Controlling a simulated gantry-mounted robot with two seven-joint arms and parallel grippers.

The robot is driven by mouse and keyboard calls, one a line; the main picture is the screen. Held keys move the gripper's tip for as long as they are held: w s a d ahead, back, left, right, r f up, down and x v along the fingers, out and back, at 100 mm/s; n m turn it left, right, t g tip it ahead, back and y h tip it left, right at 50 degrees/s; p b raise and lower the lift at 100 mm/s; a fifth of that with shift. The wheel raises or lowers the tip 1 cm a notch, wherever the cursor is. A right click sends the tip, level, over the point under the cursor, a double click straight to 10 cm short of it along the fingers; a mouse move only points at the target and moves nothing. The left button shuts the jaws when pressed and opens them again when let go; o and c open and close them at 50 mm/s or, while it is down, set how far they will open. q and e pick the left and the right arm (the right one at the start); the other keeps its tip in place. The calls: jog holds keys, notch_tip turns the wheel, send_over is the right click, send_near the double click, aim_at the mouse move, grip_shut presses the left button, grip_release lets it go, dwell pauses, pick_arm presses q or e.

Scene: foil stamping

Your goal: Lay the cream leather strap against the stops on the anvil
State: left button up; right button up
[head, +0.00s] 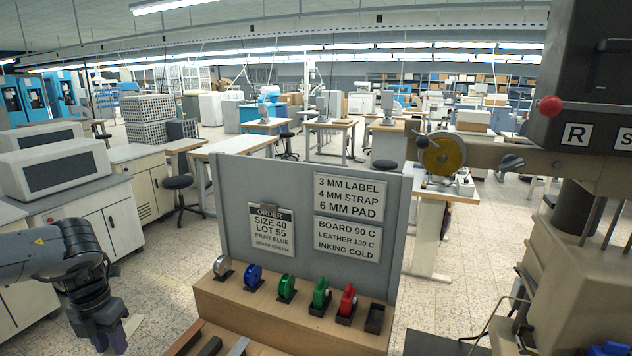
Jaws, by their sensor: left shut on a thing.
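My left gripper (113,343) is at the lower left, pointing down, its fingertips cut by the bottom edge. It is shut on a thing. A small pale cream piece shows beside its fingers, seemingly the cream leather strap (132,323); most of it is hidden or out of frame. The stamping press (580,245) stands at the right, with a red knob (550,105) and the letters R and S on its head. The anvil and its stops cannot be made out. My right gripper is not seen.
A grey board (300,175) carries an order card (271,229) and setting signs. Several coloured foil rolls (320,297) stand on a wooden shelf (250,305) before it. Bars lie below, at the bottom edge. Floor shows between the left gripper and the shelf.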

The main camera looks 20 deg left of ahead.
pick_arm(q)
jog(key=s+a+f+n, duration=0.3)
jog(key=s+f+n, duration=0.1)
jog(key=s+n, duration=0.15)
jog(key=s+d+f+n+b, duration=0.1)
jog(key=d+f+n, duration=0.2)
jog(key=f+n, duration=0.35)
jog(key=s+d+f+n+b, duration=0.2)
jog(key=d+f+n, duration=0.1)
jog(key=f+n, duration=0.35)
jog(key=w+d+f+n+b, duration=0.1)
jog(key=w+d+f+n, duration=0.15)
jog(key=d, duration=0.65)
jog(key=w+d+f+n+b, duration=0.1)
jog(key=w+d+n, duration=0.3)
jog(key=d, duration=0.6)
jog(key=w+d+f+n+b, duration=0.1)
jog(key=w+d+f+n, duration=0.2)
jog(key=d, duration=0.6)
jog(key=w+d+r+n+b, duration=0.2)
jog(key=w+d+r+n, duration=0.2)
jog(key=d+r, duration=0.15)
notch_tip(320, 180, up, 28)
jog(key=s+p, duration=0.2)
jog(key=p, duration=3.6)
jog(key=shift+d, duration=0.2)
